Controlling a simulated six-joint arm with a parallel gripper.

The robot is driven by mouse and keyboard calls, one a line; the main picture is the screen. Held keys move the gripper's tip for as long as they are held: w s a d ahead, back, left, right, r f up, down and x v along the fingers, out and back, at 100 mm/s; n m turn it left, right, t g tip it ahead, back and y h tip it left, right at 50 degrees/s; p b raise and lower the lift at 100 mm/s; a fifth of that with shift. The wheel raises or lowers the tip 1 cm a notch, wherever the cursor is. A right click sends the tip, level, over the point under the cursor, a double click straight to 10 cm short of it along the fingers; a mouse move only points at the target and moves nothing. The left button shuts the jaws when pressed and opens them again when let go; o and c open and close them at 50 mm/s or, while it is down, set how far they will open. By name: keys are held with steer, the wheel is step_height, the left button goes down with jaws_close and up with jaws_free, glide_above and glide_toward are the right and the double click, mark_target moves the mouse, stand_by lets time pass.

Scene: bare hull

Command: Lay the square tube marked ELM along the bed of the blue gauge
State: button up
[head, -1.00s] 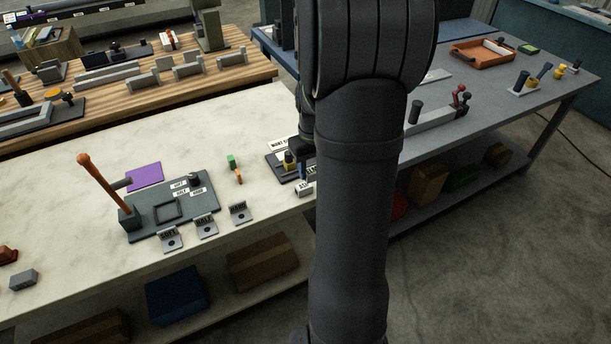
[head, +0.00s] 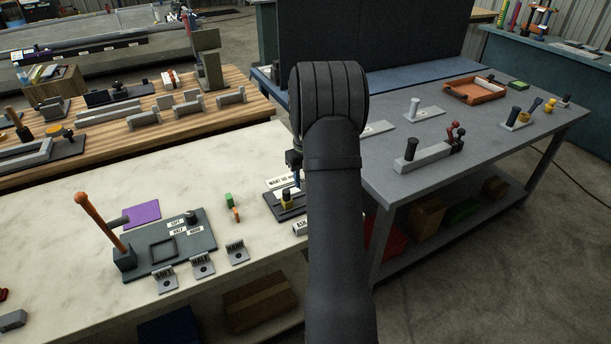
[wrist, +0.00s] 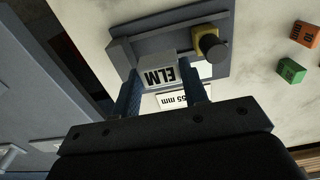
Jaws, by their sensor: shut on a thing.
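In the wrist view the light grey square tube marked ELM (wrist: 152,66) is between the two blue fingers of my gripper (wrist: 160,80), which are shut on it. Behind it lies a blue-grey fixture plate (wrist: 122,52) with a raised bar and a black knob on a yellow base (wrist: 210,45). I cannot tell whether the tube touches the plate. In the head view my gripper (head: 296,172) is just above this fixture (head: 278,205). My arm hides part of both, and the tube is not discernible there.
A green block (wrist: 291,70) and an orange block (wrist: 303,34) stand beside the fixture. A tube marked ASH (head: 300,229) lies at the white bench's front edge. A dark plate with an orange lever (head: 97,220) stands left. A grey table (head: 440,190) is to the right.

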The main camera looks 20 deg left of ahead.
steer(key=shift+f, duration=2.6)
steer(key=o, duration=1)
steer(key=shift+o, duration=0.2)
steer(key=shift+r, duration=0.1)
step_height(320, 180, up, 17)
steer(key=shift+r, duration=0.15)
